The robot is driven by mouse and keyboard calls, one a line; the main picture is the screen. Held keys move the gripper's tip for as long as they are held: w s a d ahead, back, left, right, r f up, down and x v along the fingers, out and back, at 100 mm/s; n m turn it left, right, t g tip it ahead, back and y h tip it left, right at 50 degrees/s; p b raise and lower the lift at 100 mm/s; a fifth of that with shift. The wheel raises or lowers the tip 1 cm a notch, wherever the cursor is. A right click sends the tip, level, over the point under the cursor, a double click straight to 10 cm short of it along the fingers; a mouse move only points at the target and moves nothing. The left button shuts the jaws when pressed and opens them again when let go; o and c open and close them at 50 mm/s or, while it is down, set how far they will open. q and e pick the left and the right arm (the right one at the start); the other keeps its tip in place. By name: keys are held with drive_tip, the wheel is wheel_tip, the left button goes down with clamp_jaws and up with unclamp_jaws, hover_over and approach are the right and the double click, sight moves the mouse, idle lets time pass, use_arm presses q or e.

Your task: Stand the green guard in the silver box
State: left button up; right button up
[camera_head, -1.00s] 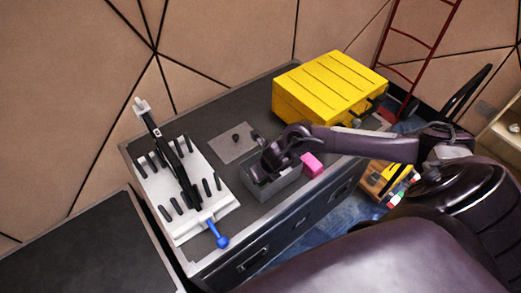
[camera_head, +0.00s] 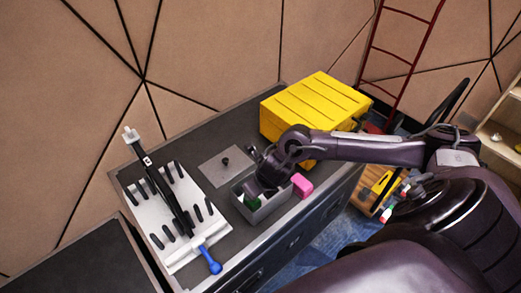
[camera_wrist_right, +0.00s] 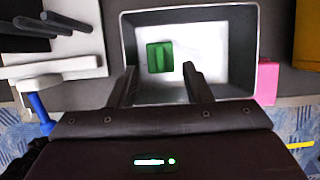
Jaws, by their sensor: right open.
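The green guard (camera_wrist_right: 160,57) is inside the silver box (camera_wrist_right: 228,88), on its pale floor, left of the middle in the right wrist view. It shows there as a small green block with a darker band across it; whether it stands upright is hard to tell. In the head view the green guard (camera_head: 252,202) shows at the left inside the silver box (camera_head: 272,209). My right gripper (camera_wrist_right: 160,66) is open, its fingers on either side of the guard in the picture and apart from it. In the head view the right gripper (camera_head: 262,184) is over the box. My left gripper is not in view.
A pink block (camera_head: 302,186) stands close to the box's right side. A yellow case (camera_head: 315,105) is behind it. A grey plate (camera_head: 226,166) with a small knob lies behind-left. A white pegged rack (camera_head: 172,222) with a blue-handled clamp (camera_head: 210,260) stands left.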

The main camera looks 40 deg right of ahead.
drive_tip(key=v, duration=0.5)
drive_tip(key=shift+s+r, duration=0.1)
drive_tip(key=shift+r, duration=0.3)
drive_tip(key=shift+s+f, duration=0.1)
